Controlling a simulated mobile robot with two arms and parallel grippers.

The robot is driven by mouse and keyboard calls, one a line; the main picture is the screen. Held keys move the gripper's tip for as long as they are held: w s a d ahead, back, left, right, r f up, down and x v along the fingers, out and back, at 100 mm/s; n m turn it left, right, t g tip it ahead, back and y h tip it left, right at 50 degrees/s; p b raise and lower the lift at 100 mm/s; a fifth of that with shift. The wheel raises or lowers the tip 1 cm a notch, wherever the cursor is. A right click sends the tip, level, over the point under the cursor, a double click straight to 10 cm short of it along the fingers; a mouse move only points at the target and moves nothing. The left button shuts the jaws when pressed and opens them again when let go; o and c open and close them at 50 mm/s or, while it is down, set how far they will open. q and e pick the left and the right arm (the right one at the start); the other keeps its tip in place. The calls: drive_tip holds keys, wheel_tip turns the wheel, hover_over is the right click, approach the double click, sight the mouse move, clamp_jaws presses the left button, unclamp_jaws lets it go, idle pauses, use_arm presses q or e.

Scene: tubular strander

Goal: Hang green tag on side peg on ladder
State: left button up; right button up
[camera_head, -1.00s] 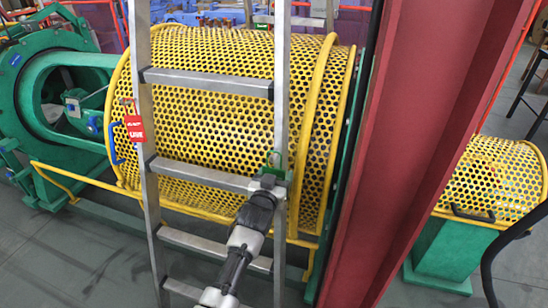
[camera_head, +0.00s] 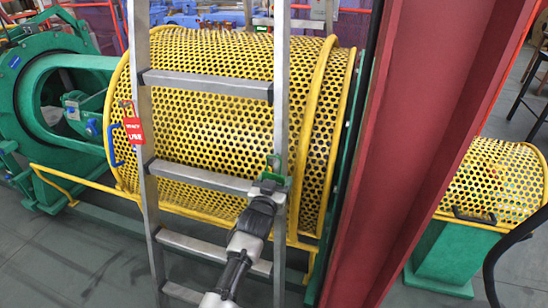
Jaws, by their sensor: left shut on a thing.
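The aluminium ladder (camera_head: 152,205) stands in front of the yellow perforated guard. My left gripper (camera_head: 268,182) reaches up from the bottom to the ladder's right rail, near a middle rung. It is shut on the green tag (camera_head: 272,177), which shows only in part at the jaws, against the right rail. The side peg is too small or hidden to make out there. A red tag (camera_head: 134,130) hangs at the ladder's left rail. My right gripper is not in view.
The yellow perforated guard (camera_head: 215,120) is close behind the ladder. A dark red column (camera_head: 425,130) stands close on the right. Green machinery (camera_head: 35,110) is at the left. Open grey floor (camera_head: 70,265) lies at the lower left.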

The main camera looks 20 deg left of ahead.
use_arm(q)
drive_tip(key=o, duration=1)
drive_tip(key=shift+s+p, duration=0.4)
drive_tip(key=s+p, duration=0.5)
drive_tip(key=s, duration=0.3)
drive_tip(key=shift+s+a, duration=0.15)
drive_tip(key=shift+a, duration=0.05)
idle(0.6)
